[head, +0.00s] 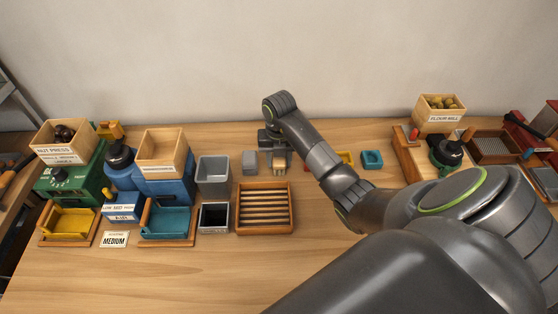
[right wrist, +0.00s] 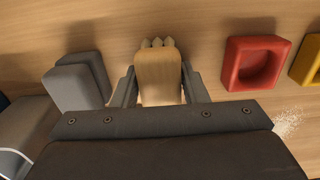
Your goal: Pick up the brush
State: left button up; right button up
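The brush (head: 279,158) has a pale wooden body and is at the back of the table, right of a grey block. In the head view my right gripper (head: 278,163) points down at the back of the table. Whether the brush touches the table is unclear. My left gripper is not in view.
A grey block (right wrist: 78,84) is close left of the gripper. A red dish (right wrist: 254,64) and a yellow one (right wrist: 308,60) are to the right. A slatted wooden tray (head: 265,231) stands in front. Pale crumbs (right wrist: 288,121) lie near the red dish.

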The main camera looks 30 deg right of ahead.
jog(key=c, duration=0.5)
jog(key=shift+c, duration=0.2)
jog(key=shift+r, duration=0.1)
jog(key=shift+r, duration=0.2)
notch_tip(320, 180, up, 3)
jog(key=shift+r, duration=0.1)
notch_tip(320, 180, up, 5)
jog(key=p, duration=0.4)
jog(key=shift+r+p, duration=0.65)
jog(key=shift+p, duration=0.2)
